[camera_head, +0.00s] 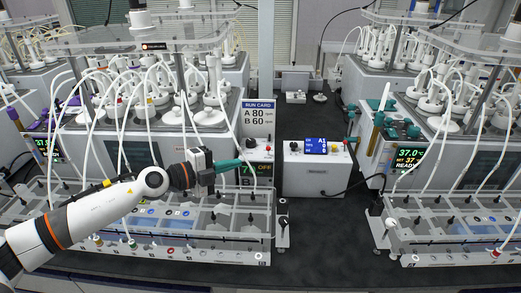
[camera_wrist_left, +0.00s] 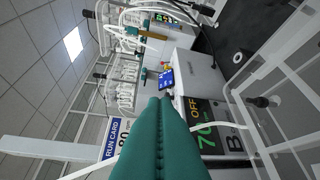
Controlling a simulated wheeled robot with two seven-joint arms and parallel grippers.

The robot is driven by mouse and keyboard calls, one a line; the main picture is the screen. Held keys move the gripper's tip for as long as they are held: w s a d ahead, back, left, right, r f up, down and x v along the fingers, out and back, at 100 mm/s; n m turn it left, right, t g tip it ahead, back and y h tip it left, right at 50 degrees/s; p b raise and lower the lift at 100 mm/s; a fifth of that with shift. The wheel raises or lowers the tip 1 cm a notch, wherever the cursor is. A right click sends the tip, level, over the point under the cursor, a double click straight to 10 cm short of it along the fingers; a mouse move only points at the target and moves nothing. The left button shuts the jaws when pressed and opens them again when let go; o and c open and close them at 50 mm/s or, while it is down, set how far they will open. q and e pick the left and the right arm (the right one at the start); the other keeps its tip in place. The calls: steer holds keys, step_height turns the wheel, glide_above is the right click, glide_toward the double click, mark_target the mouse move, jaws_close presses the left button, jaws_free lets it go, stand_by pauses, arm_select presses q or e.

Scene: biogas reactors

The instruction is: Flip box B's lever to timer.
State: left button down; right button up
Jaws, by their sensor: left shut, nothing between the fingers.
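Box B (camera_head: 247,185) stands at the right end of the left reactor bench, its dark display (camera_head: 264,169) reading OFF in orange beside a green number. In the left wrist view the display (camera_wrist_left: 203,122) and a large letter B appear turned sideways. My left gripper (camera_head: 241,163) reaches in from the left, in front of the box's face, with its teal fingers closed and empty. In the left wrist view the shut fingers (camera_wrist_left: 166,102) cover part of the box. I cannot make out the lever or its position. My right gripper is not in view.
A run card (camera_head: 258,117) reading A 80, B 60 stands above box B. A white box with a blue screen (camera_head: 318,147) stands to the right. A clear rack (camera_head: 180,240) lies below my left arm.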

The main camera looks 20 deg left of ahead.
arm_select(q)
steer(key=x, duration=0.3)
steer(key=w+a+x, duration=0.1)
steer(key=x, duration=0.3)
steer(key=a+x, duration=0.1)
steer(key=x, duration=0.2)
steer(key=shift+w+d+f, duration=0.2)
steer(key=shift+w+f, duration=0.15)
steer(key=shift+w, duration=0.25)
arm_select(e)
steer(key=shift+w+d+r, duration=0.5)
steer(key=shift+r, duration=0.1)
arm_select(q)
steer(key=shift+p, duration=0.3)
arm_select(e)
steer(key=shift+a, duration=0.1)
